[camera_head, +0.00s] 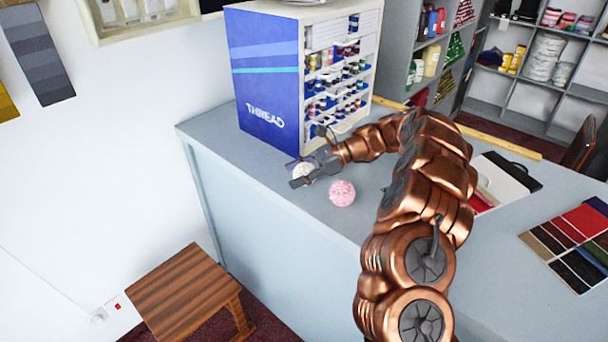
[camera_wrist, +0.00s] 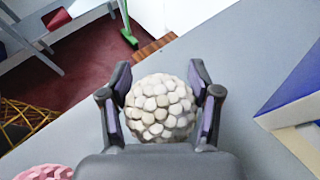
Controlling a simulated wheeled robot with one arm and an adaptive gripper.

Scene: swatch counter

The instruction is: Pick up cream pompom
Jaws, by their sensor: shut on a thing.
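The cream pompom (camera_wrist: 160,108) is a round, bumpy ball between my gripper's two fingers in the wrist view. My gripper (camera_wrist: 160,92) is shut on it, with a finger on each side. In the head view my gripper (camera_head: 299,172) is over the grey counter (camera_head: 225,135), in front of the thread cabinet, and the cream pompom (camera_head: 303,170) shows between its fingers. I cannot tell whether the pompom touches the counter.
A pink pompom (camera_head: 342,193) sits on the counter just right of my gripper. The blue and white thread cabinet (camera_head: 268,85) stands close behind. A fabric swatch card (camera_head: 570,240) lies at the right. A wooden stool (camera_head: 180,285) stands below the counter's left end.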

